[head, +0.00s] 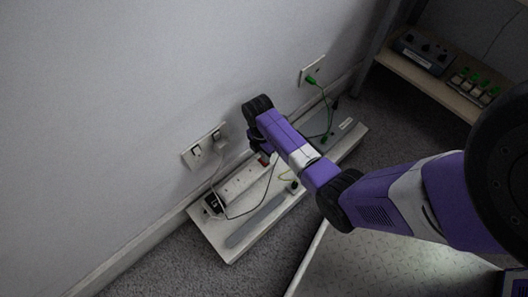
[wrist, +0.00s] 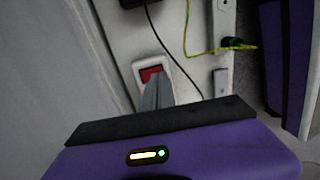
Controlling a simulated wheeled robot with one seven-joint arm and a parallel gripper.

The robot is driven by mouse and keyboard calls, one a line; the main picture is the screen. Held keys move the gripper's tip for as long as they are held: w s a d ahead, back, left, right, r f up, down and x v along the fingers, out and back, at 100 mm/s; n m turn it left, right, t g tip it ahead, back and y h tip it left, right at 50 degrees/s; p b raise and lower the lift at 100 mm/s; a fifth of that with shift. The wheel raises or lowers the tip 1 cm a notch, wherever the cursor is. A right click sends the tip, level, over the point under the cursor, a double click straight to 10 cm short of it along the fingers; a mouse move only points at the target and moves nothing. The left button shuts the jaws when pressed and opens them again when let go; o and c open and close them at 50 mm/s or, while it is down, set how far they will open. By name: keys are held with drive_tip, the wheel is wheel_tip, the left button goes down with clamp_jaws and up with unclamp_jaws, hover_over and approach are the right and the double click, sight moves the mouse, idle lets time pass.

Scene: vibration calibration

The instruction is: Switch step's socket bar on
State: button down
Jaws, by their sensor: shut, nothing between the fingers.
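The white socket bar (head: 238,184) lies on a pale step (head: 222,243) along the wall. Its red rocker switch (head: 264,160) is at the bar's right end, and it also shows in the wrist view (wrist: 150,72) in a white surround. My gripper (head: 261,150) is over that end of the bar, pointing down. In the wrist view its grey fingers (wrist: 157,88) are together and empty, with the tips overlapping the lower part of the red switch. I cannot tell whether they touch it. The fingers hide part of the switch, so its rocker position is unclear.
A wall socket with plugs (head: 205,147) is above the bar, and another with a green plug (head: 312,72) is farther right. A black cable (wrist: 160,40) and a green-yellow wire (wrist: 215,50) run close by. A shelf with devices (head: 440,75) stands at the right.

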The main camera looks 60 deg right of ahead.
drive_tip(key=shift+s+f+b, duration=0.1)
drive_tip(key=shift+f+b, duration=0.2)
drive_tip(key=shift+f, duration=0.6)
drive_tip(key=shift+f, duration=0.15)
drive_tip(key=shift+w+d+r, duration=0.2)
drive_tip(key=shift+w, duration=0.55)
wheel_tip(320, 180, up, 8)
drive_tip(key=p, duration=0.4)
drive_tip(key=shift+w+f+p, duration=0.15)
drive_tip(key=shift+w+p, duration=0.25)
drive_tip(key=shift+w, duration=0.05)
